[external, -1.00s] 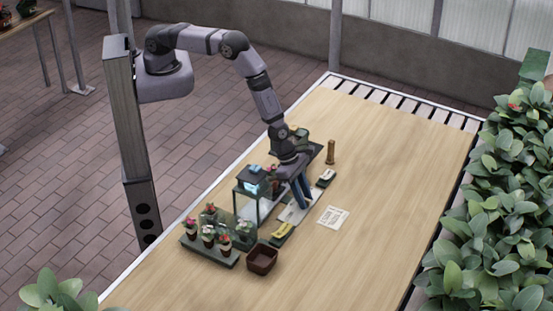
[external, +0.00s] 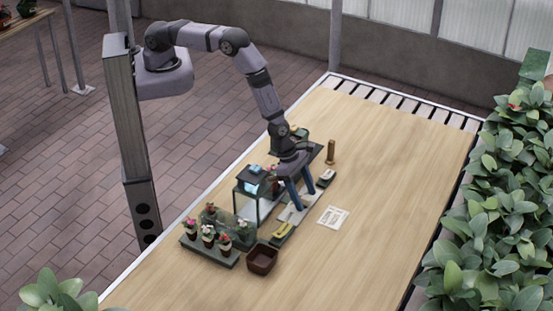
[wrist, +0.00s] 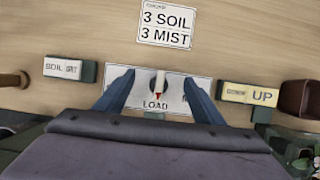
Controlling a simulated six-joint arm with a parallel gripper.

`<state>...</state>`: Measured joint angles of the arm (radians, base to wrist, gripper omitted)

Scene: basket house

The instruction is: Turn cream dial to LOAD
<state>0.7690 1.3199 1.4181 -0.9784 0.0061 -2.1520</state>
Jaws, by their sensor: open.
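The cream dial (wrist: 160,82) is a narrow upright bar on a dark round base, set on a pale plate (wrist: 178,108). Its red tip points down toward the word LOAD on the plate in the wrist view. My gripper (wrist: 158,78) is open, with one blue finger on each side of the dial and a visible gap to it on both sides. In the external view my gripper (external: 304,197) is low over the plate (external: 290,215), and the dial cannot be made out there.
A card reading "3 SOIL 3 MIST" (wrist: 166,24) lies beyond the plate. A SOIL block (wrist: 68,69) is left, a yellow UP block (wrist: 250,94) right. A glass case (external: 250,208), a flower tray (external: 207,253), a brown basket (external: 262,260) and a wooden post (external: 331,152) stand nearby.

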